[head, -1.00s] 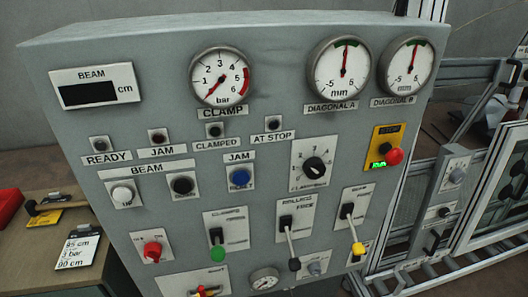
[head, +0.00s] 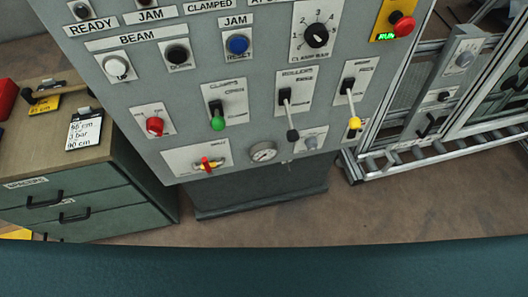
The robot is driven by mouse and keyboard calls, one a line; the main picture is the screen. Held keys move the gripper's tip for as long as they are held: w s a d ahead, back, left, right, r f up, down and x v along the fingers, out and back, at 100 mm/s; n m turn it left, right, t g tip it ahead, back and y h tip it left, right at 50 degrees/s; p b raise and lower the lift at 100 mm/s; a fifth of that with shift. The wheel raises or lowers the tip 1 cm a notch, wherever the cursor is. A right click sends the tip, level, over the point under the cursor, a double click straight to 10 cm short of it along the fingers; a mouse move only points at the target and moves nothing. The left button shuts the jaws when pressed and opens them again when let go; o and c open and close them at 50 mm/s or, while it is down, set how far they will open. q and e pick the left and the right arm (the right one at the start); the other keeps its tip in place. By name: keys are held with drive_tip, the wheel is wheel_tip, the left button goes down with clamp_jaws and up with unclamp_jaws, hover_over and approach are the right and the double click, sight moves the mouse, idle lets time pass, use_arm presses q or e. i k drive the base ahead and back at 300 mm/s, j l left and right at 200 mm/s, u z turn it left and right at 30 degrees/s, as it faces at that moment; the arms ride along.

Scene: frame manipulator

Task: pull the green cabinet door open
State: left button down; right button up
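A grey-green cabinet (head: 115,203) with a wooden top stands at the lower left in the head view. Its front shows two panels, each with a black bar handle: an upper handle (head: 45,201) and a lower handle (head: 75,217). Both panels look closed. I cannot tell whether either panel is a door or a drawer. The cabinet's lower left part is cut off by the picture edge. Neither of my grippers is in view.
A large grey control panel (head: 200,80) with levers and buttons stands right of the cabinet on a dark base (head: 260,190). A metal roller frame (head: 440,152) is at the right. Brown floor (head: 400,205) in front is clear.

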sight(138, 217)
drive_tip(key=u, duration=2)
